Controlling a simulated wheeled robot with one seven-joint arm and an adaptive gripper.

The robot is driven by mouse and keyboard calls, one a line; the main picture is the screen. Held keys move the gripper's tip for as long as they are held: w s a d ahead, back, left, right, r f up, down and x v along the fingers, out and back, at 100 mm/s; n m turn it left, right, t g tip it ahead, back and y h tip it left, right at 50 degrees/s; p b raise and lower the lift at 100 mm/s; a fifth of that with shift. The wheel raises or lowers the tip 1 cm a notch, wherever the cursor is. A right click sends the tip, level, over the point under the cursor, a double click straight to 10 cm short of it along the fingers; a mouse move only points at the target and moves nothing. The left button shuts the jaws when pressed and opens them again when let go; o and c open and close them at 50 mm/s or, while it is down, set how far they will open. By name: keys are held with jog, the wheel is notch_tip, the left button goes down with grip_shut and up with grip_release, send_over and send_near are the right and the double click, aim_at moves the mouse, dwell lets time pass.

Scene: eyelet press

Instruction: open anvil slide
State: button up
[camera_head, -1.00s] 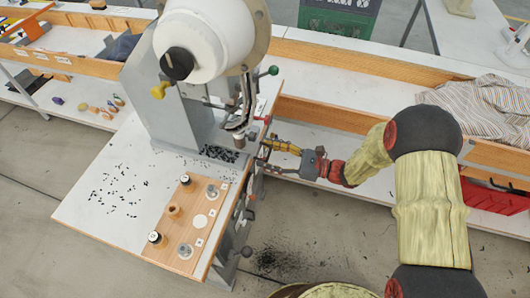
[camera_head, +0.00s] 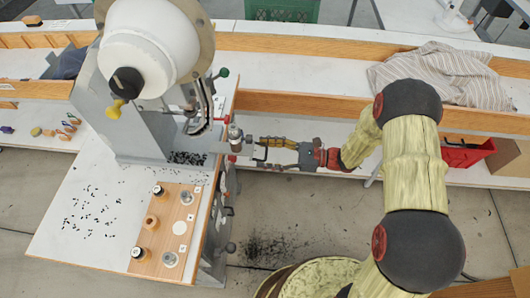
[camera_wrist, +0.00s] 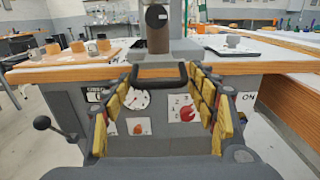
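The eyelet press (camera_head: 150,120) stands on a white bench with its working side towards my arm. In the wrist view a dark U-shaped handle (camera_wrist: 160,84), apparently the anvil slide's, sticks out at the bench's front edge, below a dark metal cylinder (camera_wrist: 158,38). My gripper (camera_head: 258,153) is at that edge in the head view. In the wrist view my gripper (camera_wrist: 165,112) is open, with yellow pads left and right of the handle. The pads look apart from the handle; the exact depth between them is hard to tell.
Below the handle is a grey panel with a dial (camera_wrist: 137,99) and labels. A black ball-ended lever (camera_wrist: 45,123) juts out at left. A wooden tray (camera_head: 170,230) with small parts and scattered black bits lie on the bench. Open floor (camera_head: 265,225) lies below my arm.

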jog(key=s+d, duration=0.1)
jog(key=d, duration=1.1)
dwell(0.5)
